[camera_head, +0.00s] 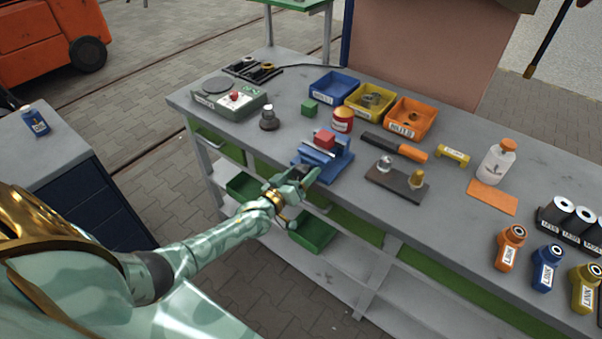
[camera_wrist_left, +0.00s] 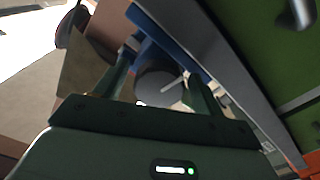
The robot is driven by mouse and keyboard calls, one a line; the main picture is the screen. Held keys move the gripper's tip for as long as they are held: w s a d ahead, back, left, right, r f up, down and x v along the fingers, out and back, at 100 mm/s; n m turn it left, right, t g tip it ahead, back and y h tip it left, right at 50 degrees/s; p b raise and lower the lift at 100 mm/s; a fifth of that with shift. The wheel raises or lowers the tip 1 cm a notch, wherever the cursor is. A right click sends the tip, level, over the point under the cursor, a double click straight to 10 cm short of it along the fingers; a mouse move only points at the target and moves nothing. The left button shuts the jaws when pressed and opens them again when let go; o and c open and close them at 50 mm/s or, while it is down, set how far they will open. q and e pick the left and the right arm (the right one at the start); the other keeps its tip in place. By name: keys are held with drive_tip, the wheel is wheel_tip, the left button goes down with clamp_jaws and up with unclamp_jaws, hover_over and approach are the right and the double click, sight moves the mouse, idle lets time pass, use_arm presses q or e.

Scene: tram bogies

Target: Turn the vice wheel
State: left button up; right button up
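My left gripper (camera_head: 302,181) is in front of the vice, beyond the bench edge. In the left wrist view, a dark round part, apparently the vice wheel (camera_wrist_left: 158,84), lies between the spread fingers of my left gripper (camera_wrist_left: 160,92). A thin light bar shows beside it. The fingers stand on either side with gaps visible; contact cannot be told. In the head view my gripper hides the wheel. My right gripper is not in view.
A dark round-based object (camera_head: 268,120) and a green block (camera_head: 310,109) stand behind the vice. To its right lie an orange-handled tool (camera_head: 400,148) and a dark plate (camera_head: 392,184) with metal parts. Green bins (camera_head: 313,234) sit on the shelf below.

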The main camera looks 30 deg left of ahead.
use_arm(q)
drive_tip(key=s+a+p, duration=0.1)
drive_tip(key=s+p, duration=0.1)
drive_tip(key=s, duration=1.4)
drive_tip(key=shift+s+a+p, duration=0.15)
drive_tip(key=shift+p, duration=0.15)
drive_tip(key=s+f+m+g+y+b, duration=0.1)
drive_tip(key=s+f+m+g, duration=0.1)
drive_tip(key=s+f+g, duration=0.5)
drive_tip(key=s+f+m+g, duration=0.1)
drive_tip(key=s+f+m, duration=0.35)
drive_tip(key=f, duration=0.75)
drive_tip(key=s+f+m+g+y+b, duration=0.1)
drive_tip(key=s+f+g, duration=0.3)
drive_tip(key=s+f, duration=0.45)
drive_tip(key=s+d+f+g+b, duration=0.1)
drive_tip(key=s+d+f, duration=0.3)
drive_tip(key=s, duration=0.4)
drive_tip(key=s+d+f+m+g+b, duration=0.1)
drive_tip(key=s+d+f+g, duration=0.3)
drive_tip(key=s, duration=0.4)
wheel_tip(320, 180, down, 2)
drive_tip(key=shift+d+f+b, duration=0.15)
drive_tip(key=shift+d+b, duration=0.4)
drive_tip(key=shift+d, duration=0.25)
